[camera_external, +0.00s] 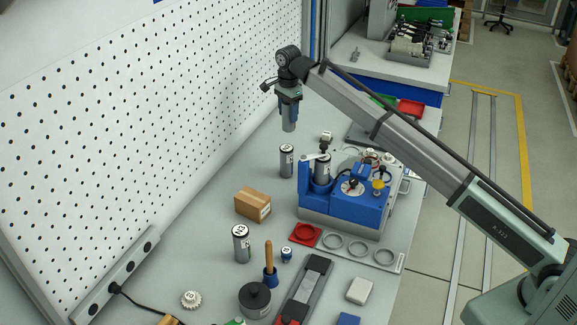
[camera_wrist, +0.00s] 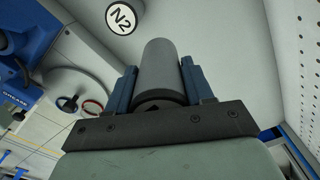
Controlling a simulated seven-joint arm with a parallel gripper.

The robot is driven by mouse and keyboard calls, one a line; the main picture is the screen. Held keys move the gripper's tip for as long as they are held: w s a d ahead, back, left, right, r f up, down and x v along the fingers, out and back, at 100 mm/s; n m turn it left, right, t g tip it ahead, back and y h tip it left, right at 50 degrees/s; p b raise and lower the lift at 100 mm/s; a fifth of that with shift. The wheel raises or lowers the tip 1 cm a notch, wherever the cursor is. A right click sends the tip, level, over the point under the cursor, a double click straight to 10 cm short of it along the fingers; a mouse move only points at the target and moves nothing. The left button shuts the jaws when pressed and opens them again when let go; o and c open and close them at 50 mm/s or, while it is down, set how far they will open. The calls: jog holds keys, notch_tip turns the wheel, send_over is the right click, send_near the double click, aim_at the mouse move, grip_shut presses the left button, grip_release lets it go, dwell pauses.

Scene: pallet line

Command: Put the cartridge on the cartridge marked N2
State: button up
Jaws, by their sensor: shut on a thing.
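My gripper (camera_external: 289,98) is shut on a grey cylindrical cartridge (camera_external: 289,121), held upright in the air. In the wrist view the held cartridge (camera_wrist: 163,68) sits between the two blue fingers of my gripper (camera_wrist: 161,84). A cartridge with a white top marked N2 (camera_wrist: 120,17) shows at the top of the wrist view, apart from the held one. In the external view a silver cartridge (camera_external: 286,163) stands upright on the bench below my gripper and appears to be this one; its mark is too small to read surely there.
Another marked cartridge (camera_external: 241,246) stands nearer the front. A blue fixture (camera_external: 345,207) with a cartridge (camera_external: 322,169) in it stands to the right. A cardboard box (camera_external: 252,205) and a red tray (camera_external: 305,235) lie in front. A white pegboard (camera_external: 130,120) borders the bench at left.

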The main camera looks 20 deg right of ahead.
aim_at(286, 148)
jog(key=s+a+r+m, duration=0.1)
jog(key=s+a+r, duration=0.2)
jog(key=s+r, duration=0.3)
jog(key=shift+s+a+r, duration=0.15)
jog(key=shift+r, duration=0.45)
jog(key=shift+f, duration=4.85)
jog(key=shift+f, duration=0.15)
jog(key=o, duration=1.2)
notch_tip(286, 148, up, 12)
jog(key=shift+r, duration=0.15)
